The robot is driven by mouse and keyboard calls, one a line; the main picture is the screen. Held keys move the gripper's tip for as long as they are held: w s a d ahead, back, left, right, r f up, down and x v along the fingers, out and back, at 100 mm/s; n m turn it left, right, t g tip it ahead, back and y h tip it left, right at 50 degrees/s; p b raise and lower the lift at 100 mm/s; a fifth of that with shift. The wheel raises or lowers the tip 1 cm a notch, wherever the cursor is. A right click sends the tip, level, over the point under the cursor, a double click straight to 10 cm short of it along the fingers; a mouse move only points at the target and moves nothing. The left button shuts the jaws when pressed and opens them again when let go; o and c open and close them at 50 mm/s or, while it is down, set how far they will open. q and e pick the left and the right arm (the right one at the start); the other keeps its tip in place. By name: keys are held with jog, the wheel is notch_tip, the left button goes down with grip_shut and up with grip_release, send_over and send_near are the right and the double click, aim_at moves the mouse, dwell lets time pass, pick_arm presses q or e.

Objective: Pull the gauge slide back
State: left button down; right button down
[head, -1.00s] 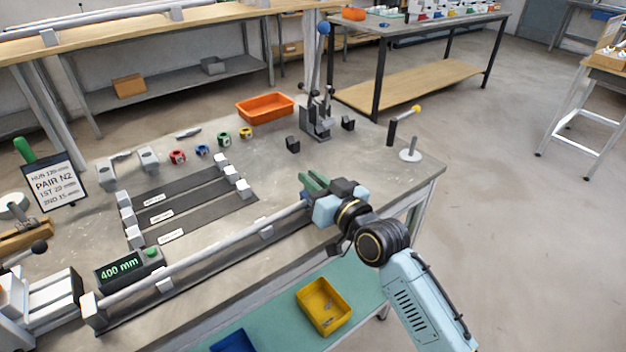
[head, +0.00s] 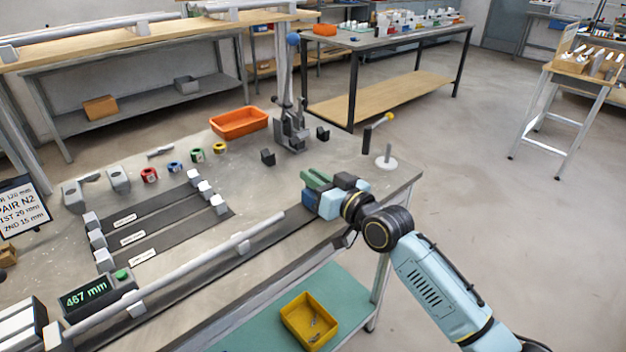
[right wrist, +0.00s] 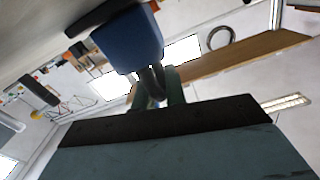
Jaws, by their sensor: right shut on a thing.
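The gauge rail (head: 262,242) runs along the front of the bench with a long grey tube (head: 180,268) lying over it on small supports. The gauge slide, a blue block (head: 308,200), is at the rail's right end, apart from the tube's end. It also shows in the right wrist view (right wrist: 128,40), at the green fingertips. My right gripper (head: 316,180) is shut on the slide; its fingers partly hide the grip. The readout (head: 85,292) shows 467 mm. My left gripper is in neither view.
A clamp with an upright lever (head: 292,130), an orange bin (head: 239,123) and several coloured rings stand farther back. A round-based post (head: 386,162) stands near the bench's right edge. A yellow bin (head: 309,318) sits on the lower shelf.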

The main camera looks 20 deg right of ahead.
jog(key=c, duration=1.5)
grip_release()
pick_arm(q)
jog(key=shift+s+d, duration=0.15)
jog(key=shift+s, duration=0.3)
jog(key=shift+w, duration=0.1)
